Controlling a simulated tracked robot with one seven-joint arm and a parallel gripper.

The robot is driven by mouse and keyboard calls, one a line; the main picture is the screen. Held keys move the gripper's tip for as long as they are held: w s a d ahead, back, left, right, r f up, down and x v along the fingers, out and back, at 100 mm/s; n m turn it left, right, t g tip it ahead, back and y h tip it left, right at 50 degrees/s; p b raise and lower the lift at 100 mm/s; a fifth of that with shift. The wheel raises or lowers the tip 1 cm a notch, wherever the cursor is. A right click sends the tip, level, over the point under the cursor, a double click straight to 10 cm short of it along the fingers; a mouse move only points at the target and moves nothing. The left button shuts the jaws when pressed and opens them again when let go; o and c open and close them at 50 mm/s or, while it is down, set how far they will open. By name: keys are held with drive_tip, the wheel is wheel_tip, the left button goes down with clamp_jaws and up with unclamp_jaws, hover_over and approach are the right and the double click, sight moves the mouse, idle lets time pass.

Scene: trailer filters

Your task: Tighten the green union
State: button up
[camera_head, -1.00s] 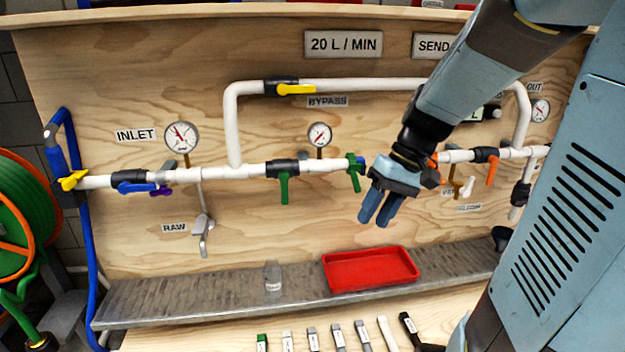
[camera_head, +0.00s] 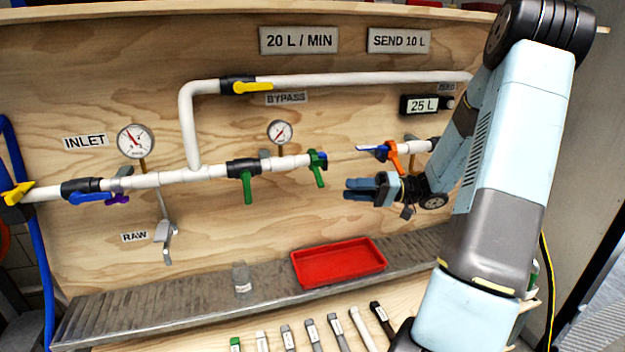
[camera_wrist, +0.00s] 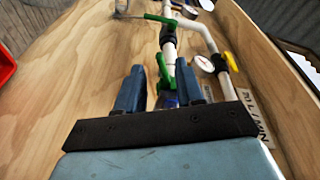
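The green union (camera_head: 316,159) sits at the end of the white pipe in the middle of the board, with its green lever (camera_head: 319,178) hanging down and slightly right. It also shows in the wrist view (camera_wrist: 163,72), beyond and between my fingers. My gripper (camera_head: 346,189) is level, fingers pointing left, below and to the right of the union. In the wrist view my gripper (camera_wrist: 160,67) has its two blue fingers apart with nothing held between them. I see no contact with the lever, though depth is hard to judge. How tight the union is cannot be told.
An orange-handled union (camera_head: 392,152) faces the green one across a gap in the pipe. A green-handled valve (camera_head: 247,186) hangs to the left. A red tray (camera_head: 297,266) and a clear jar (camera_head: 241,279) stand on the metal shelf below. Labelled tools lie in front.

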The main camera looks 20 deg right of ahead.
drive_tip(key=w+a+r+t, duration=0.1)
drive_tip(key=w+a+t, duration=0.1)
drive_tip(key=w+a, duration=0.4)
drive_tip(key=a, duration=0.3)
drive_tip(key=shift+a+r+m+y, duration=0.3)
drive_tip(key=shift+a+r+y, duration=0.05)
drive_tip(key=shift+r+y, duration=0.05)
drive_tip(key=shift+c, duration=0.2)
clamp_jaws()
idle(0.5)
drive_tip(key=shift+s, duration=0.1)
